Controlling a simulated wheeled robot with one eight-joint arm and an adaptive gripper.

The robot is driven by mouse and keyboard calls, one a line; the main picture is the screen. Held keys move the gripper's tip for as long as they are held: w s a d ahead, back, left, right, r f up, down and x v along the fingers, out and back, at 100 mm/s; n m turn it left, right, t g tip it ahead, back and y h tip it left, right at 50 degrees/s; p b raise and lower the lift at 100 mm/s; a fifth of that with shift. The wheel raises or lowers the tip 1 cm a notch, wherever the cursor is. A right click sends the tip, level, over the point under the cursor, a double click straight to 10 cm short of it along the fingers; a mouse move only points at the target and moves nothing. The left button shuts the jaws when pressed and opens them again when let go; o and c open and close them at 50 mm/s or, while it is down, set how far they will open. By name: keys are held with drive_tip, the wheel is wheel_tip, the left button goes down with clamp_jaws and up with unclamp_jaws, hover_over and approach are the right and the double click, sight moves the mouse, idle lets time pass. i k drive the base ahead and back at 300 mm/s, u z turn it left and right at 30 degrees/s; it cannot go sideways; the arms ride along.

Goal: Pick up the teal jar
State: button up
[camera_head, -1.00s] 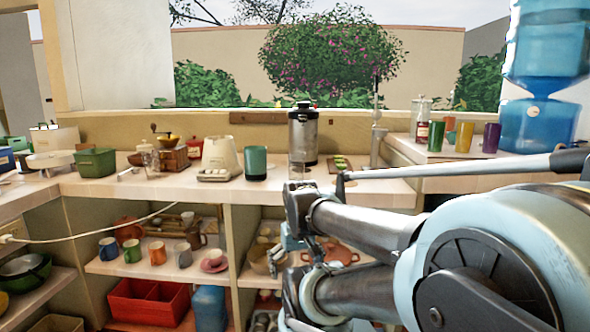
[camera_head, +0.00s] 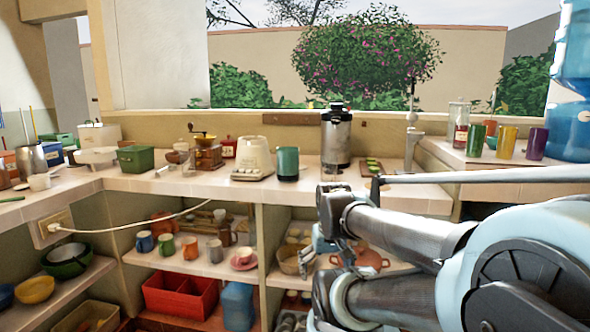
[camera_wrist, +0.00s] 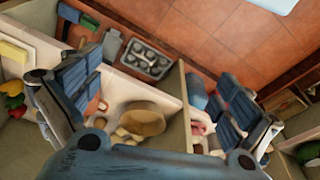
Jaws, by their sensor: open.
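The teal jar (camera_head: 288,164) stands upright on the counter in the head view, right of the cream appliance and left of the steel urn. It looks like a plain cylinder with a darker base. My gripper (camera_head: 338,256) is below counter height, in front of the lower shelves, right of the jar and well apart from it. In the wrist view my gripper (camera_wrist: 160,80) has its two blue padded fingers spread wide with nothing held between them. The wrist view shows the shelves and the tiled floor; I cannot see the teal jar there.
The steel urn (camera_head: 336,138) and cream appliance (camera_head: 253,158) flank the jar closely. A faucet (camera_head: 411,140) stands farther right. Several cups stand on the shelf below, above a red bin (camera_head: 180,296). A white cord (camera_head: 150,226) hangs across the shelf front.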

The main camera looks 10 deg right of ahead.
sight(286, 157)
drive_tip(key=u, duration=2.2)
drive_tip(key=k, duration=0.9)
drive_tip(key=z, duration=0.55)
